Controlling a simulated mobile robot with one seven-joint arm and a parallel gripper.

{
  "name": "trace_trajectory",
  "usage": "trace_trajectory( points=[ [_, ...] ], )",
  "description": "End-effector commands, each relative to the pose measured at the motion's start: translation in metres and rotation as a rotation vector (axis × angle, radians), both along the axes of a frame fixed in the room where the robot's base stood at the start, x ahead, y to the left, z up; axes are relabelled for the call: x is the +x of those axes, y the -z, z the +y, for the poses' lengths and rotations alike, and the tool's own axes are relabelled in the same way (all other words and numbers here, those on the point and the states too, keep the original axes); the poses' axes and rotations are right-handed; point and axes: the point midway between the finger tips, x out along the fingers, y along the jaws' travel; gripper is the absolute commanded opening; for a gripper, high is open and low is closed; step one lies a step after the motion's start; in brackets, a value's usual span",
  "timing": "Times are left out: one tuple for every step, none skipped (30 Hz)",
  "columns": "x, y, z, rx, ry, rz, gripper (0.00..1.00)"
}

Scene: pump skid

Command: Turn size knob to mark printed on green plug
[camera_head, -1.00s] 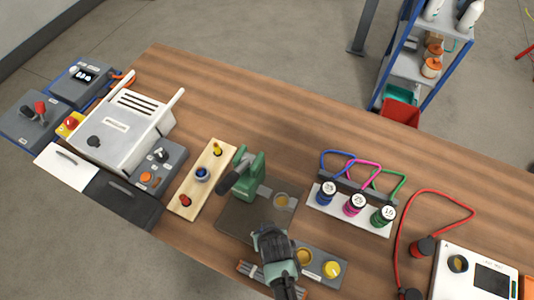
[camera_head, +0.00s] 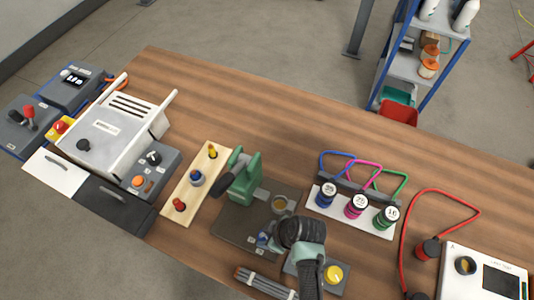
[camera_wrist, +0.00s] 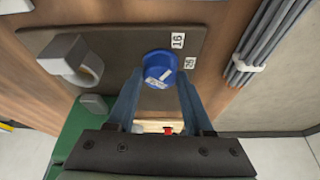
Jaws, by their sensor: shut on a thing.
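The blue size knob (camera_wrist: 158,68) sits on a dark plate (camera_wrist: 118,48), with white labels beside it; one reads 16 (camera_wrist: 178,41), the other is hard to read. A white pointer line on the knob slants toward the harder-to-read label. My gripper (camera_wrist: 160,74) is shut on the knob, one finger on each side. In the head view, the knob (camera_head: 263,239) shows just left of my gripper. The green plug (camera_head: 386,218), its cap printed 16, stands in a white rack at the right.
Blue (camera_head: 326,195) and magenta (camera_head: 356,206) plugs share the white rack (camera_head: 345,215). A green tool body (camera_head: 243,176) stands at the plate's left. A box with a yellow knob (camera_head: 333,274) and grey rods (camera_head: 265,283) lie near the front edge. Bare wood lies behind the rack.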

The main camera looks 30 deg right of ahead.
Motion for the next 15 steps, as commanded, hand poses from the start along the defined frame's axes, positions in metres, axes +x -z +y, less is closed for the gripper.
trace_trajectory(
  points=[
    [0.0,0.0018,-0.001,0.0,-0.02,0.001,0.0],
    [0.0001,0.0017,-0.001,0.0,-0.034,0.001,0.0],
    [0.0001,0.0016,-0.0011,-0.001,-0.048,0.0,0.0],
    [-0.0002,0.0016,-0.0011,-0.001,-0.06,0.002,0.0],
    [-0.0004,0.0016,-0.001,0.0,-0.069,0.002,0.0],
    [-0.0004,0.0015,-0.0011,-0.001,-0.08,0.002,0.0],
    [-0.0004,0.0014,-0.0011,-0.002,-0.087,0.001,0.0],
    [-0.0005,0.0013,-0.0011,-0.001,-0.093,0.003,0.0],
    [-0.0006,0.0012,-0.0012,-0.002,-0.1,0.002,0.0],
    [-0.0006,0.0011,-0.0012,-0.002,-0.104,0.003,0.0],
    [-0.0007,0.001,-0.0011,-0.001,-0.108,0.003,0.0],
    [-0.0007,0.0009,-0.0012,-0.001,-0.112,0.003,0.0],
    [-0.0007,0.0009,-0.0012,-0.002,-0.114,0.003,0.0],
    [-0.0008,0.0009,-0.0012,-0.002,-0.115,0.003,0.0],
    [-0.0009,0.0009,-0.0011,-0.002,-0.116,0.004,0.0]
  ],
)
